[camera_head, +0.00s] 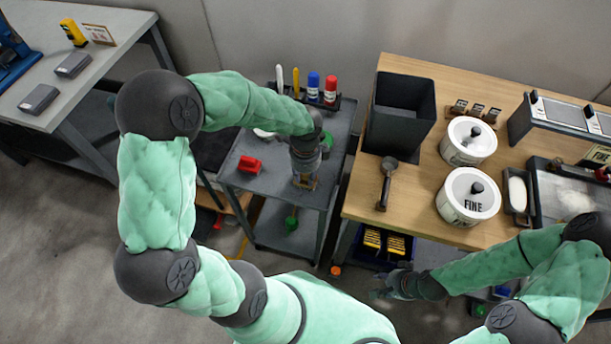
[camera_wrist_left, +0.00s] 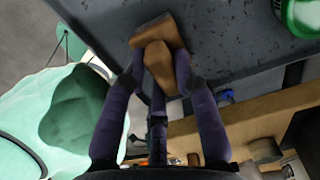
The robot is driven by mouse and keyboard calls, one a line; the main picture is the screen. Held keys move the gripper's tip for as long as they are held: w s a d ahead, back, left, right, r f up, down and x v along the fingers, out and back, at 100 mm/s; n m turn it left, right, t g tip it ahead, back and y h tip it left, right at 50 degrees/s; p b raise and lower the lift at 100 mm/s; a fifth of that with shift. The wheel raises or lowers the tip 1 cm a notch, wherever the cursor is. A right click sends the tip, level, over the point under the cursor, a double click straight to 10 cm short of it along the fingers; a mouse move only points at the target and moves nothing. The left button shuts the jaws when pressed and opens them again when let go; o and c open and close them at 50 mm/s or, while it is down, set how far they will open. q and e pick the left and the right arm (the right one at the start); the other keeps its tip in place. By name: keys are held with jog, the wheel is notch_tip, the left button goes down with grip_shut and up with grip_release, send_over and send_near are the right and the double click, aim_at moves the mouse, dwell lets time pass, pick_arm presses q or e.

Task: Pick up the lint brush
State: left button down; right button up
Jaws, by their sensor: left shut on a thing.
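My left gripper (camera_head: 306,176) points down at the front right part of the grey cart top. In the left wrist view its purple-grey fingers (camera_wrist_left: 160,75) are shut on a brown, wooden-looking piece, which I take to be the lint brush (camera_wrist_left: 157,32). The brush is mostly hidden by the gripper in the head view, with a little brown showing at its tips. I cannot tell whether it touches the cart top. My right gripper (camera_head: 388,288) hangs low in front of the wooden table; its finger opening is unclear.
The grey cart (camera_head: 262,183) also holds a red block (camera_head: 249,164), a green round item (camera_head: 327,140), and a rack with blue (camera_head: 313,85) and red bottles. Right of it, the wooden table (camera_head: 355,200) carries a black bin (camera_head: 400,115), a scoop (camera_head: 386,180) and white canisters (camera_head: 468,197).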

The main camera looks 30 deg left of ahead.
pick_arm(q)
jog(key=shift+r+p, duration=0.35)
jog(key=shift+r, duration=0.15)
notch_tip(320, 180, up, 2)
jog(key=shift+r+p, duration=0.1)
jog(key=shift+p, duration=0.6)
jog(key=s+d+r+p, duration=0.5)
jog(key=s+d+r, duration=0.4)
jog(key=s, duration=0.1)
jog(key=shift+s+r+p, duration=0.3)
jog(key=shift+r, duration=0.05)
